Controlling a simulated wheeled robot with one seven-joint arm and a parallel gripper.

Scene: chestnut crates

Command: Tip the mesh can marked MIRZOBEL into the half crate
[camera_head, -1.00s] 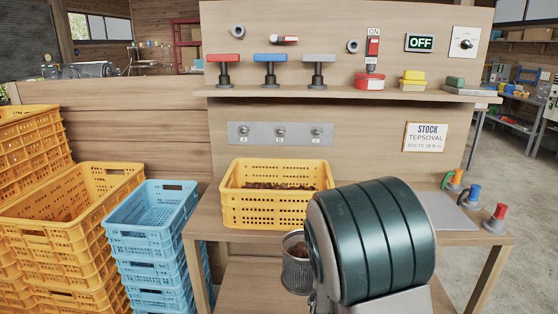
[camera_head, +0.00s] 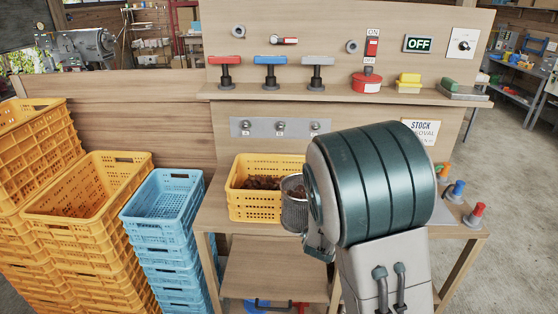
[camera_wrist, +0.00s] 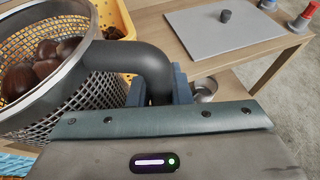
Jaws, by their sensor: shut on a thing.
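The grey mesh can (camera_head: 294,213) hangs in front of the right part of the yellow half crate (camera_head: 255,208) on the bench. In the wrist view the can (camera_wrist: 109,91) holds brown chestnuts (camera_wrist: 35,68) and has a dark curved handle. It looks about upright. My gripper (camera_wrist: 163,90) is shut on that handle; in the head view my gripper (camera_head: 318,246) is partly hidden by my arm. No MIRZOBEL mark is readable on the can. The half crate has chestnuts inside, and my arm and the can cover its right end.
Stacks of yellow crates (camera_head: 85,220) and blue crates (camera_head: 160,232) stand left of the bench. A grey plate (camera_wrist: 225,35) and small coloured knobs (camera_head: 478,212) are on the bench's right side. A shelf (camera_head: 345,96) with levers runs above.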

